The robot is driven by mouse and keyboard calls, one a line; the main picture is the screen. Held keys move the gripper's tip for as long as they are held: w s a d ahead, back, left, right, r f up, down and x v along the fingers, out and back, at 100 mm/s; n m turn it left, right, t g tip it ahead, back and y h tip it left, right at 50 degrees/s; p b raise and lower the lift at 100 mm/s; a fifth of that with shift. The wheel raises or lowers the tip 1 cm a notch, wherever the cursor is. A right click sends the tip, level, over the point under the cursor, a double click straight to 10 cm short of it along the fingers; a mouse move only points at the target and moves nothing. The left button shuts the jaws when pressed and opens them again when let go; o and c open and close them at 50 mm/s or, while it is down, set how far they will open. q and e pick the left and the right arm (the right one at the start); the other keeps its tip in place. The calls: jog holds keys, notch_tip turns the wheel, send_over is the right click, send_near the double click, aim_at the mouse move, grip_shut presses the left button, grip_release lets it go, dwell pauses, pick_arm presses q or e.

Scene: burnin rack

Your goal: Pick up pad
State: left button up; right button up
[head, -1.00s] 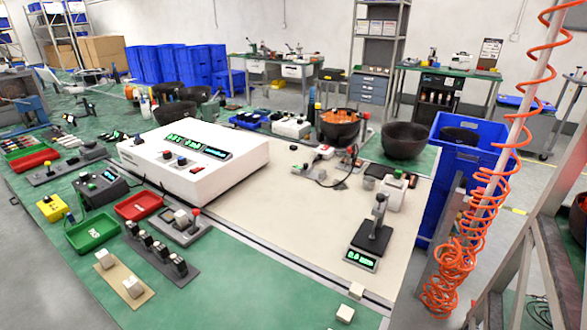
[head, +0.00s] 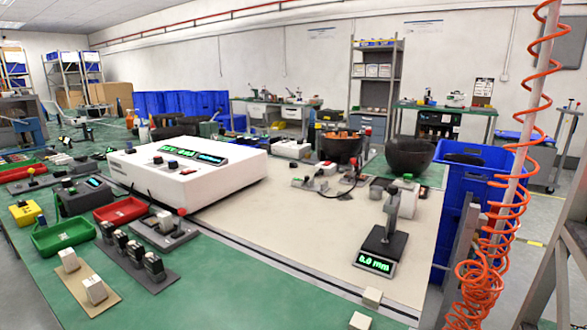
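No part is clearly marked as the pad, so I cannot tell which one it is. Two small whitish blocks, a rear one (head: 69,260) and a front one (head: 94,290), sit on a tan strip (head: 79,279) at the lower left. Two similar loose blocks lie at the lower right, one on the cream mat's front edge (head: 372,297) and one on the green bench (head: 360,321). A black gauge (head: 381,246) reading 0.0 mm stands on the cream mat (head: 290,232). Neither of my grippers is in view.
A large white instrument (head: 190,170) fills the bench's middle left. A red tray (head: 120,211), a green tray (head: 64,236) and a black switch row (head: 130,250) stand in front. Dark bowls (head: 408,156) stand behind. An orange coiled hose (head: 490,240) hangs at right.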

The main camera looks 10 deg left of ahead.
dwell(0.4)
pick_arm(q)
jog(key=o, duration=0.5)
